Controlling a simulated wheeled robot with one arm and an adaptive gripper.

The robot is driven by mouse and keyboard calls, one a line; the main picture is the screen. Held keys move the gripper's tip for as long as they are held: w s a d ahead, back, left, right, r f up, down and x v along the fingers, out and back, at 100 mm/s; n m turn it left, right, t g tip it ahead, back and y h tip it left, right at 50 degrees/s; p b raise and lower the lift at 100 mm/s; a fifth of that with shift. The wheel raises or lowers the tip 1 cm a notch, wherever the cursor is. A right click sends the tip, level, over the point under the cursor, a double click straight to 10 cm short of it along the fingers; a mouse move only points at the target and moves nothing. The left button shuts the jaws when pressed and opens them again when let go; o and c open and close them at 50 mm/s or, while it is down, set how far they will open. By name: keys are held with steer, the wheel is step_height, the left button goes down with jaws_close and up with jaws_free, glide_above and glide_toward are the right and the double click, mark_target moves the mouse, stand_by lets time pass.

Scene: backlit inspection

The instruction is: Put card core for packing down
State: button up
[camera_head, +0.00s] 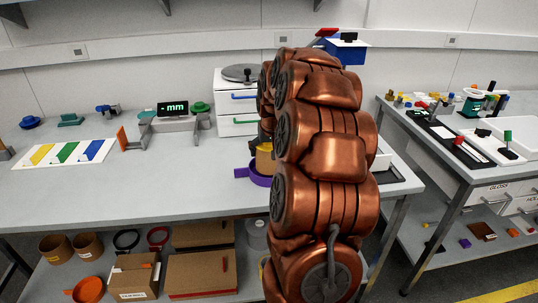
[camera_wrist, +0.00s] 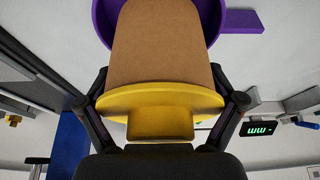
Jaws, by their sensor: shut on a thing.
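The card core (camera_wrist: 155,45) is a brown tube with a yellow flanged end (camera_wrist: 160,105); it fills the middle of the wrist view. My gripper (camera_wrist: 165,92) is shut on it, with one dark finger on each side. In the head view a small part of the core (camera_head: 264,160) shows left of my copper arm, which hides the rest and the gripper. A purple round piece with a tab (camera_wrist: 213,25) lies just beyond the core's far end. It also shows on the bench in the head view (camera_head: 259,177). I cannot tell whether the core touches it.
The grey bench (camera_head: 100,205) has clear room at its front left. A colour-striped board (camera_head: 66,153), a gauge with a "mm" display (camera_head: 173,108) and a white drawer unit (camera_head: 235,120) stand on it. A cluttered second bench (camera_head: 455,165) is at right.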

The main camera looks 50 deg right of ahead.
steer(key=shift+f, duration=1.1)
steer(key=shift+f, duration=0.2)
steer(key=o, duration=1.5)
